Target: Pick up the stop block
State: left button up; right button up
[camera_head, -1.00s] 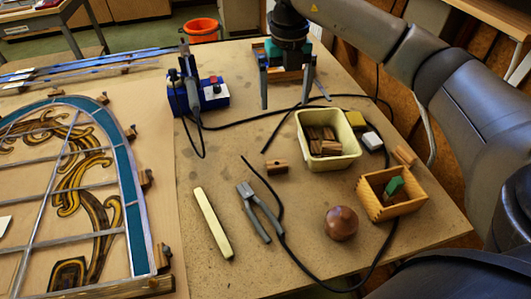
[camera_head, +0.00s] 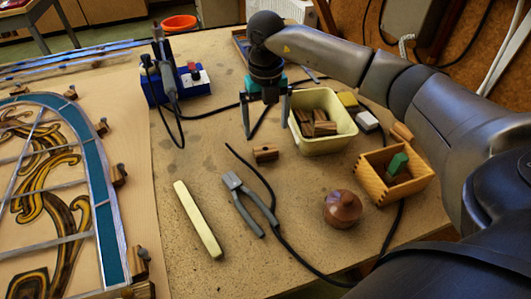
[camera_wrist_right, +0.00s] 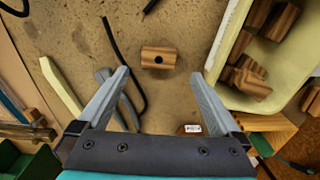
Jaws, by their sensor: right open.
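The stop block (camera_head: 265,153) is a small brown wooden block with a dark hole, lying alone on the bench left of the cream tub. In the right wrist view the block (camera_wrist_right: 158,57) lies ahead of the fingertips, between their lines and apart from both. My right gripper (camera_head: 266,118) is open and empty, pointing down above the bench just behind the block; its two grey fingers (camera_wrist_right: 160,75) are spread wide in the wrist view. My left gripper is not in view.
The cream tub (camera_head: 343,141) of similar blocks stands close right of the gripper. Pliers (camera_head: 247,203), a pale strip (camera_head: 198,219), a brown knob (camera_head: 342,208) and a wooden box (camera_head: 427,184) lie nearer. A black cable (camera_head: 240,156) runs by the block. The leaded panel (camera_head: 105,240) is left.

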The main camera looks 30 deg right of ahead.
aim_at(266, 146)
notch_tip(266, 146, down, 8)
jog(key=shift+s+a+f, duration=0.1)
jog(key=c, duration=1.3)
